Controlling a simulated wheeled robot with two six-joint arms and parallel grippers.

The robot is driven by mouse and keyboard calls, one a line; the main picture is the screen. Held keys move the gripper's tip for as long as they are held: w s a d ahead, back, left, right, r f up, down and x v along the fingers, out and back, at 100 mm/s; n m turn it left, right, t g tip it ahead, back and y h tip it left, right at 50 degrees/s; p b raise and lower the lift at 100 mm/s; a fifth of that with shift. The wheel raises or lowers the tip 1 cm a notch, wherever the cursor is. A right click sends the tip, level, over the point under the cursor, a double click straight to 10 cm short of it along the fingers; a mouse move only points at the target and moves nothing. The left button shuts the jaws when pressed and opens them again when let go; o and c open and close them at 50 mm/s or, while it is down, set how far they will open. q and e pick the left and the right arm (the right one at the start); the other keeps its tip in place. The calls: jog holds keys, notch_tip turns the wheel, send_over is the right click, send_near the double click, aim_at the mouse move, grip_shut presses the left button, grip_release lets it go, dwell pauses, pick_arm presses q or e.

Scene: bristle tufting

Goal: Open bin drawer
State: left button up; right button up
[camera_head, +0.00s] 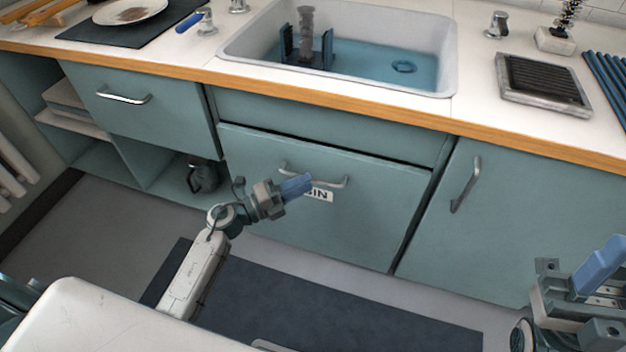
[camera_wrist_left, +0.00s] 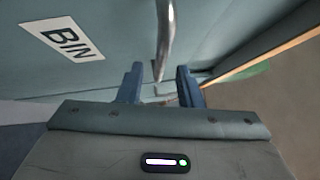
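The bin drawer (camera_head: 370,225) is a teal front under the sink with a metal bar handle (camera_head: 335,183) and a white BIN label (camera_head: 320,194). A dark gap runs along its top and right edges; I cannot tell whether it is slightly ajar. My left gripper (camera_head: 298,186), with blue fingers, is at the handle and partly covers it and the label. In the left wrist view the fingers (camera_wrist_left: 159,84) are apart, with the handle (camera_wrist_left: 166,38) running in between or just beyond them; contact is unclear. My right gripper (camera_head: 602,265) is at the lower right, its opening unclear.
A cupboard door with a handle (camera_head: 466,186) is right of the bin drawer. Another drawer (camera_head: 150,118) and open shelves holding a dark jug (camera_head: 203,176) are left. The sink (camera_head: 440,60) is above. A dark mat (camera_head: 330,305) lies on the floor.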

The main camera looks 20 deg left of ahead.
aim_at(332, 170)
pick_arm(q)
jog(key=shift+x, duration=1.7)
grip_shut()
jog(key=shift+s+f, duration=0.1)
